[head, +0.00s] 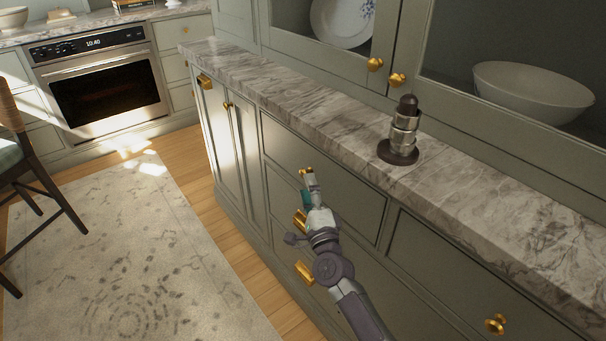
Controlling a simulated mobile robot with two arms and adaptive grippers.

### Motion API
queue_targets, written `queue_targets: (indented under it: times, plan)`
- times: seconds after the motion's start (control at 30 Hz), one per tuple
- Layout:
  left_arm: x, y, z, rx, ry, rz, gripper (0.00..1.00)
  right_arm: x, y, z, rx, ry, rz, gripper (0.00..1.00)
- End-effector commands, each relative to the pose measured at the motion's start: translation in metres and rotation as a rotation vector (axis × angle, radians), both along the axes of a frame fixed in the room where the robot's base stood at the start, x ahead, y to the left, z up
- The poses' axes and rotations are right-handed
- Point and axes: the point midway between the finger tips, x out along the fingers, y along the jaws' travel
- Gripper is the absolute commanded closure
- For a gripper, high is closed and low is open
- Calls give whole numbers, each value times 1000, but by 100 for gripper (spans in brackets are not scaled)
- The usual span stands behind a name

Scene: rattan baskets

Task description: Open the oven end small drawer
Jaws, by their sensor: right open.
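The long grey-green sideboard has a shallow top drawer (335,190) in the stack nearer the oven; its front looks flush and shut. A gold handle (305,171) on that drawer shows right at the tip of my right gripper (309,182). My right gripper is open and reaches up to the drawer front from below. I cannot tell whether its fingers are around the handle or only in front of it. Another drawer with a gold knob (495,323) is at the lower right and is shut. My left gripper is not in view.
A dark and silver grinder (402,135) stands on the marble top (290,95). Lower gold handles (304,272) are close beside my right arm. The oven (105,90) is at the back left.

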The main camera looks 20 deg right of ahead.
Motion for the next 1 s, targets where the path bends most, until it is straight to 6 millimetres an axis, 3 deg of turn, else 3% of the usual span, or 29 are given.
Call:
queue_targets:
  times: [0.1, 0.3, 0.7, 1.0]
  plan:
    - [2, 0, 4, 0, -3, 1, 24, 23, -2, 5, 0, -2, -1, 43]
    - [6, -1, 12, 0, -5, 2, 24, 46, -3, 11, -2, -1, -1, 43]
    - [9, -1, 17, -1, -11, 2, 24, 53, -3, 12, -2, 1, 0, 43]
    - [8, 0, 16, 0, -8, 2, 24, 53, -3, 12, -2, 1, 0, 93]
